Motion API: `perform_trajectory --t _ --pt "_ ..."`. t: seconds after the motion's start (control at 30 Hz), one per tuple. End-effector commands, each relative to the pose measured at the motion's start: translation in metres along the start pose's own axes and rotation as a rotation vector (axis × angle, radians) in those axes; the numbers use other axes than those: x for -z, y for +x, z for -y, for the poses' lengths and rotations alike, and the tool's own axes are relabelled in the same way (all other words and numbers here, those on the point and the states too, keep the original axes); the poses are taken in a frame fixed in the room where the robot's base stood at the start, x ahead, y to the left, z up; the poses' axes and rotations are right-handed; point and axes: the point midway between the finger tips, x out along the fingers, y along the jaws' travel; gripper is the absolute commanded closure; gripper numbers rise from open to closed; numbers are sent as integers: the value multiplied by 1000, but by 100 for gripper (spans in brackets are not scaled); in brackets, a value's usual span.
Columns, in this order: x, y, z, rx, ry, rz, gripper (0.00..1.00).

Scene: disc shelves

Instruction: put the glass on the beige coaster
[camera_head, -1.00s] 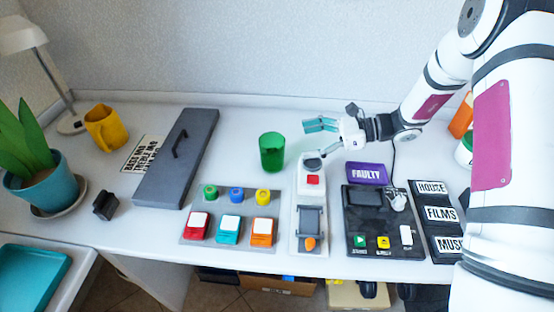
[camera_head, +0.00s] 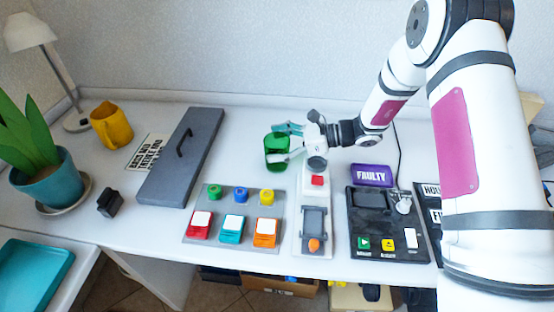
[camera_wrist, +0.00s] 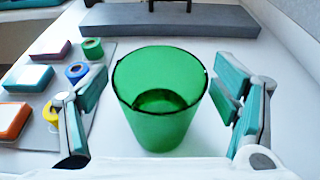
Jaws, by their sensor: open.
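The green glass (camera_head: 271,147) stands upright on the white table behind the button panel. In the wrist view the glass (camera_wrist: 158,105) is empty and sits between my fingers, with a gap on both sides. My gripper (camera_head: 284,143) is open and reaches in from the right, its fingers on either side of the glass. The wrist view shows both teal-padded fingers of my gripper (camera_wrist: 157,102) spread apart. I cannot make out a beige coaster in either view.
A button panel (camera_head: 229,207) and a grey-white device (camera_head: 301,235) stand in front of the glass. A long grey slab with a handle (camera_head: 168,172) lies to the left. A purple FAULTY box (camera_head: 371,175) is at the right. Table around the glass is clear.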

Motion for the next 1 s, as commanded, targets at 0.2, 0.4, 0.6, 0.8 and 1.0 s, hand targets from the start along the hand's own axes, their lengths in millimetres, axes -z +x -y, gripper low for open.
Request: perform_trajectory --t 0.2,0.4,0.6,0.8,1.0 --pt "0 0 0 0 0 0 41" --pt "0 0 0 0 0 0 87" --pt "-1 0 0 0 -1 1 100" --pt "-2 -1 0 0 -1 1 100" --pt "-9 -3 0 1 -3 2 100"
